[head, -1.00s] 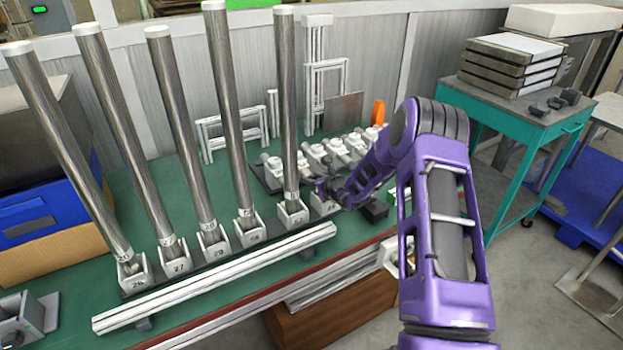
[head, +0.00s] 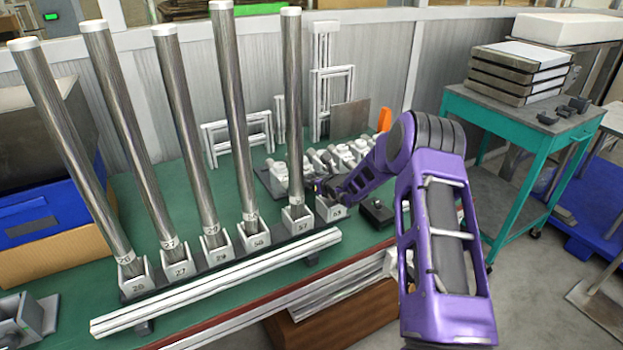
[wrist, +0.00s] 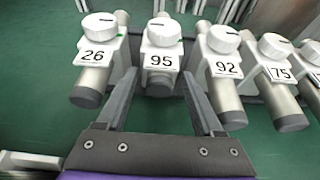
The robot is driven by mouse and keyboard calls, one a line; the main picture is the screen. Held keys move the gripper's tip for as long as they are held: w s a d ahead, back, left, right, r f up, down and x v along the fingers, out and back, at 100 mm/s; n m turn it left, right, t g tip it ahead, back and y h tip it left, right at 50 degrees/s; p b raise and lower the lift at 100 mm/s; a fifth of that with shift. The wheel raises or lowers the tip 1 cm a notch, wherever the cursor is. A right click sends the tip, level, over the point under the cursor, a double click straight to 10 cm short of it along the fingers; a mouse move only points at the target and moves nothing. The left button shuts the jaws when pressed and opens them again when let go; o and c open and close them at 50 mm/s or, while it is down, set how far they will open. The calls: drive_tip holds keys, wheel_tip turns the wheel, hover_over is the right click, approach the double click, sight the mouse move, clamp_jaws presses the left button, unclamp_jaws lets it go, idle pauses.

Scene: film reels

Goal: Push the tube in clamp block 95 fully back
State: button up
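In the wrist view, clamp block 95 (wrist: 161,50) is a white block with a round knob and a "95" plate. Its tube (wrist: 158,86) pokes out of the front with a dark end cap and sticks out less than the tubes of blocks 92 and 75. My gripper (wrist: 157,76) is open, one finger on each side of block 95 and its tube. I cannot tell whether either finger touches them. In the head view, my gripper (head: 322,188) is small beside the row of clamp blocks (head: 338,158), with plates too small to read.
Block 26 (wrist: 97,52) is close left of my fingers; block 92 (wrist: 221,65) and block 75 (wrist: 276,72) are to the right. Several tall steel tubes (head: 293,110) stand in numbered holders left of my arm. A white rail (head: 220,280) lies in front of them.

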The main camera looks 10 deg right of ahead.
drive_tip(key=p+v, duration=0.1)
drive_tip(key=v, duration=1.6)
drive_tip(key=shift+r, duration=0.15)
drive_tip(key=shift+s+d, duration=0.15)
